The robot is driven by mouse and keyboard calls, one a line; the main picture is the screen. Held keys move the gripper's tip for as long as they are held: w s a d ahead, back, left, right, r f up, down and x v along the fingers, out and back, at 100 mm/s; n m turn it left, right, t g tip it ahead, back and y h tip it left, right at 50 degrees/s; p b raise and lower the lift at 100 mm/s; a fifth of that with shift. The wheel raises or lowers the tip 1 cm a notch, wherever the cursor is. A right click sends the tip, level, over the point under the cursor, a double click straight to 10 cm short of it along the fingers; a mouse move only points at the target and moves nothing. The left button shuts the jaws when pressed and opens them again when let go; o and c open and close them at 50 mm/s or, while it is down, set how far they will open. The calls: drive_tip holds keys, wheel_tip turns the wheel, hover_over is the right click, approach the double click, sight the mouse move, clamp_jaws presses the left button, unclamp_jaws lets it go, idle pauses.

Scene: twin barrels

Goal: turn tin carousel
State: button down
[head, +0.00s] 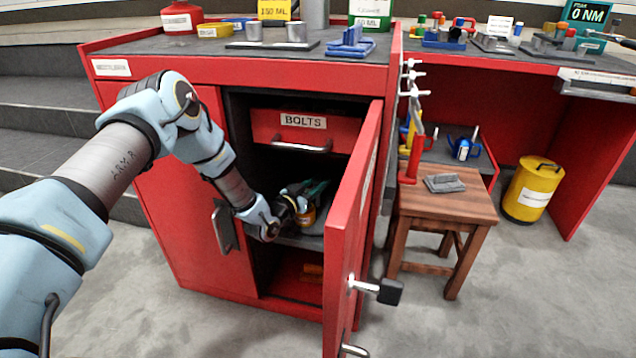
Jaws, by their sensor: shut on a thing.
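The red cabinet (345,230) stands with its right door swung open towards me. My arm reaches in from the left, and my gripper (303,200) is inside, above the grey shelf (290,238). The tin carousel (307,216) sits on this shelf; only a small orange-yellow part of it shows beside and below the jaws. My gripper is shut on part of the carousel; the exact point of contact is too small and dark to tell. A teal-green piece (318,188) shows just behind the jaws. My wrist hides much of the carousel.
A closed drawer labelled BOLTS (303,130) is above my gripper. The open door's edge and dark knob (389,291) stand close on the right. A wooden stool (445,205) and a yellow drum (532,188) are further right. Floor in front is clear.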

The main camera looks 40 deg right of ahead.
drive_tip(key=shift+t, duration=0.3)
idle(0.5)
drive_tip(key=shift+s+d+r+n+t, duration=0.1)
drive_tip(key=shift+n+t, duration=0.2)
drive_tip(key=shift+n, duration=0.2)
drive_tip(key=shift+n+t+y+p, duration=0.65)
drive_tip(key=shift+n+t, duration=0.35)
drive_tip(key=shift+t, duration=0.6)
drive_tip(key=c, duration=0.5)
unclamp_jaws()
drive_tip(key=p+v, duration=0.1)
drive_tip(key=v, duration=1)
drive_tip(key=shift+p, duration=0.3)
